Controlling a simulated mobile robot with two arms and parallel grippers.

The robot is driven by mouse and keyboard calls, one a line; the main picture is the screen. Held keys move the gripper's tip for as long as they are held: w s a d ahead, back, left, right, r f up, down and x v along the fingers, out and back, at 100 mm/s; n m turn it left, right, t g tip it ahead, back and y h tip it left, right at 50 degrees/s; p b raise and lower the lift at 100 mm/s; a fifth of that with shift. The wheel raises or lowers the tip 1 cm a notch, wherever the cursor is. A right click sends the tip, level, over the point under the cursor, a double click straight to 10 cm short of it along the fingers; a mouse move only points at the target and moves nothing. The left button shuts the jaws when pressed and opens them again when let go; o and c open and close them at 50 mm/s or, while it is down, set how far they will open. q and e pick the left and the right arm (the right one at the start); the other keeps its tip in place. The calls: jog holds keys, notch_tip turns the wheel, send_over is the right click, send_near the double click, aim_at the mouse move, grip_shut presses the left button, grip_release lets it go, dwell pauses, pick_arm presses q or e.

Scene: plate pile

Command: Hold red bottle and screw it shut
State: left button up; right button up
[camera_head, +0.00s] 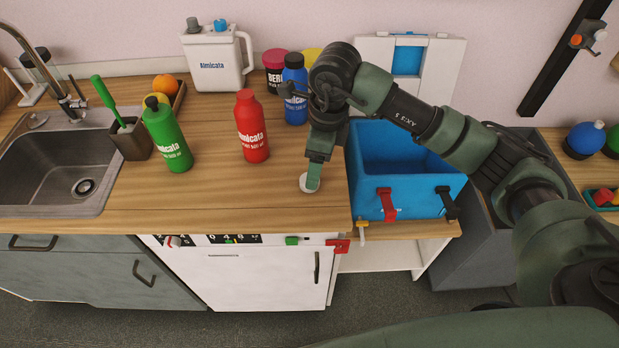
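The red bottle (251,128) with white lettering stands on the wooden counter, leaning slightly in the picture because of the view angle. Its top is red; I cannot tell whether a separate cap sits on it. My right gripper (313,176) points down at the counter to the right of the red bottle, apart from it. A small white round piece (309,184) shows at its fingertips, close to the counter's front edge. I cannot tell whether the fingers grip it. My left gripper is out of view.
A green bottle (167,138) and a brush holder (131,140) stand left of the red bottle, by the sink (55,165). A blue bottle (294,90) stands behind. A blue bin (405,170) is right of the counter. The counter in front of the red bottle is clear.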

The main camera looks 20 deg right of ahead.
jog(key=shift+w+a+f+p, duration=0.1)
jog(key=shift+a+f+p, duration=0.05)
jog(key=shift+f+p, duration=0.25)
jog(key=f, duration=0.1)
jog(key=f+p, duration=0.1)
jog(key=f, duration=0.1)
jog(key=shift+w+a+f, duration=0.25)
jog(key=shift+w+a, duration=0.05)
jog(key=shift+w, duration=0.05)
jog(key=shift+f, duration=0.35)
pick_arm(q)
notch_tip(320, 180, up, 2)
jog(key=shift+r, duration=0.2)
pick_arm(e)
jog(key=c, duration=1.4)
